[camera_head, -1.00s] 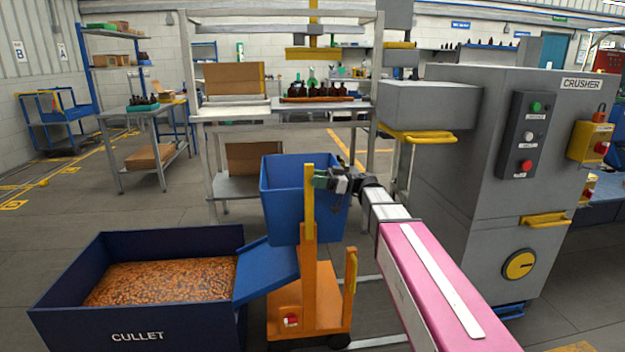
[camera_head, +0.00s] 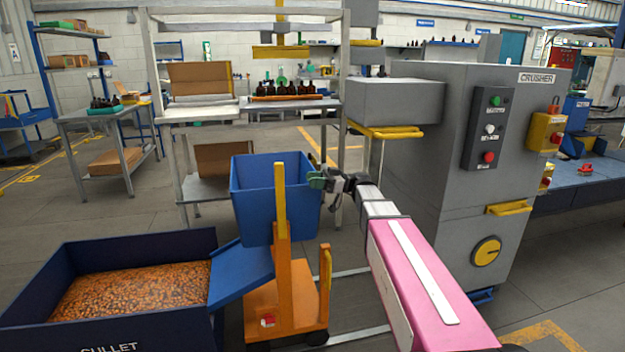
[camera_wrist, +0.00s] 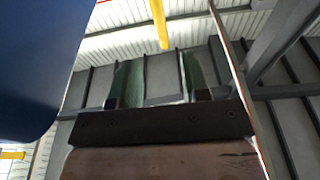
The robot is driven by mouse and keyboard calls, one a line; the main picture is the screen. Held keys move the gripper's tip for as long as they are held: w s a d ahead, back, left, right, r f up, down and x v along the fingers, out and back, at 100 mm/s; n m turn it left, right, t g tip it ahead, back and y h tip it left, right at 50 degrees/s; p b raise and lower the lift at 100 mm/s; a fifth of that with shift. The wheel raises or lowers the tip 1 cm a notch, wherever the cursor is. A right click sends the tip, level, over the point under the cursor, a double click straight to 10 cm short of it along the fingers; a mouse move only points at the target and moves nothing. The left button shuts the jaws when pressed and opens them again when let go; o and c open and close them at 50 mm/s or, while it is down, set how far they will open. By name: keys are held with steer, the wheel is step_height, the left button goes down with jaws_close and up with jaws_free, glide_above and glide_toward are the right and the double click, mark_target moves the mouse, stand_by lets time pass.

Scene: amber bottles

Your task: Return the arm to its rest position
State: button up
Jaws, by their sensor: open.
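My arm reaches forward from the lower right in the head view, with a pink and white link. My gripper (camera_head: 318,180) is at its far end, just right of the blue tipping bin (camera_head: 262,205). In the wrist view, the two green fingers of my gripper (camera_wrist: 157,80) stand apart with nothing between them. The blue bin wall (camera_wrist: 35,60) fills the left of the wrist view, close beside the gripper. I cannot tell from the head view whether the gripper touches the bin.
An orange cart (camera_head: 283,280) carries the bin. A dark blue cullet crate (camera_head: 150,240) with amber pieces stands at lower left. The grey crusher (camera_head: 440,160) stands right of my arm. Amber bottles (camera_head: 290,88) stand on a bench behind. Open floor lies at left.

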steer(key=s+d+f+m+t+h, duration=0.1)
steer(key=s+f+m+h, duration=0.25)
steer(key=f, duration=0.35)
steer(key=s+d+f+m+t+h, duration=0.1)
steer(key=s+d+f+m+h, duration=0.15)
steer(key=f+m, duration=0.35)
steer(key=s+d+f+m+t+h, duration=0.1)
steer(key=s+f+m+t+h, duration=0.15)
steer(key=f, duration=0.55)
steer(key=s+d+f+m+h, duration=0.8)
steer(key=d+f+h, duration=0.3)
steer(key=d, duration=0.3)
steer(key=shift+s+f+m, duration=0.3)
steer(key=shift+s, duration=0.35)
steer(key=shift+a, duration=0.1)
